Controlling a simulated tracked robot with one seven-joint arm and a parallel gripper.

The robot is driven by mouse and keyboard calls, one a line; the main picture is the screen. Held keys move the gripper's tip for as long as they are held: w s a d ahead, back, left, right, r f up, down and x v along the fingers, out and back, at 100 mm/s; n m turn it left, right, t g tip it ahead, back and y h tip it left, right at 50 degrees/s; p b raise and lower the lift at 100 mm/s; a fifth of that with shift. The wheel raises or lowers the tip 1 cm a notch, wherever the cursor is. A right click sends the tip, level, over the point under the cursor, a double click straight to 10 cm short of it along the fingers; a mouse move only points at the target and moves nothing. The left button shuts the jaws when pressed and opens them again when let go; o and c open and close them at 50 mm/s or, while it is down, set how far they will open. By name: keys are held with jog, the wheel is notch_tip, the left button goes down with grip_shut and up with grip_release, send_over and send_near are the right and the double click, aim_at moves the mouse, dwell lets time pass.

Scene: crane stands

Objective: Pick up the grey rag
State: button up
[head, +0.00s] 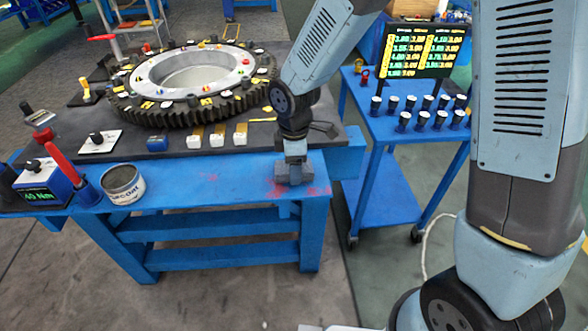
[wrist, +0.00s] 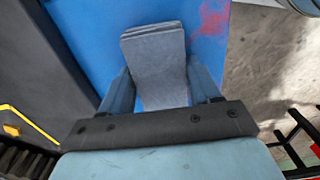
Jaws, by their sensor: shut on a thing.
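The grey rag (wrist: 157,65) is a folded, layered cloth between the two fingers of my gripper (wrist: 162,88) in the wrist view. My gripper is shut on it. In the head view my gripper (head: 295,172) points down at the front right of the blue bench, and the rag (head: 283,174) shows as a small grey block at its fingertips. The rag is at or just above the blue bench top; I cannot tell whether it touches.
The blue bench (head: 227,178) carries a large toothed ring (head: 128,108), a labelled tin (head: 123,184) and a torque display (head: 42,186). A blue trolley (head: 395,155) with several dark cylinders and a screen (head: 418,50) stands right. Bench top left of my gripper is clear.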

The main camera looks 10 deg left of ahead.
notch_tip(320, 180, up, 4)
jog(key=shift+s+d+f, duration=0.1)
jog(key=shift+s+d, duration=0.05)
jog(key=s+d+r, duration=0.7)
jog(key=s+r, duration=0.2)
jog(key=s, duration=0.2)
jog(key=shift+s, duration=0.25)
jog(key=shift+d+r, duration=0.1)
jog(key=o, duration=0.6)
jog(key=c, duration=0.4)
